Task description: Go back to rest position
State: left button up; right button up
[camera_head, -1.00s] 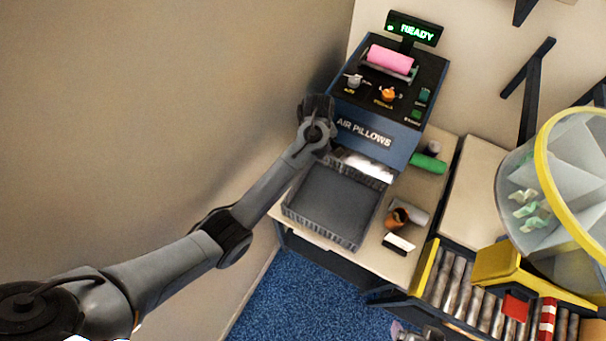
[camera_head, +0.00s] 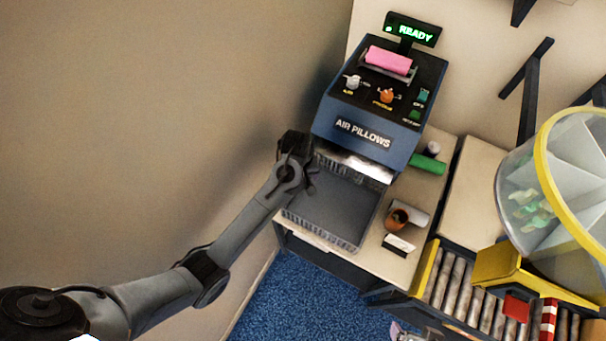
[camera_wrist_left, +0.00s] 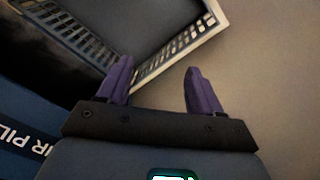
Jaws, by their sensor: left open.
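My left arm comes in from the left in the head view, and its gripper (camera_head: 312,172) is over the left side of the grey tray (camera_head: 330,200), beside the front of the blue air pillow machine (camera_head: 365,128). In the left wrist view the two purple fingers of the left gripper (camera_wrist_left: 157,88) are apart with nothing between them. The tray's slotted wall (camera_wrist_left: 190,50) shows beyond them. The machine's READY sign is lit green, and a pink roll (camera_head: 388,61) sits on its top. My right gripper is in neither view.
An orange-brown cup (camera_head: 397,219), a white card (camera_head: 398,245) and a green roll (camera_head: 427,165) are on the table right of the tray. A yellow-rimmed clear bin (camera_head: 548,180) and a roller conveyor (camera_head: 470,290) are at right. The wall is close on the left.

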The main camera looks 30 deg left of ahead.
pick_arm(q)
jog(key=s+a+f+g, duration=0.1)
jog(key=s+f, duration=0.5)
jog(key=s, duration=0.4)
jog(key=s+a+f+g, duration=0.15)
jog(key=s+f, duration=0.35)
jog(key=s, duration=0.5)
jog(key=s+r+m+t, duration=0.1)
jog(key=s+r+m, duration=0.3)
jog(key=s+r, duration=0.3)
notch_tip(320, 180, up, 8)
jog(key=w+d+m+t, duration=0.1)
jog(key=m+t, duration=0.2)
jog(key=m, duration=0.2)
jog(key=shift+w+d+r+t, duration=0.2)
jog(key=shift+w+d+t, duration=0.1)
jog(key=shift+d+t, duration=0.05)
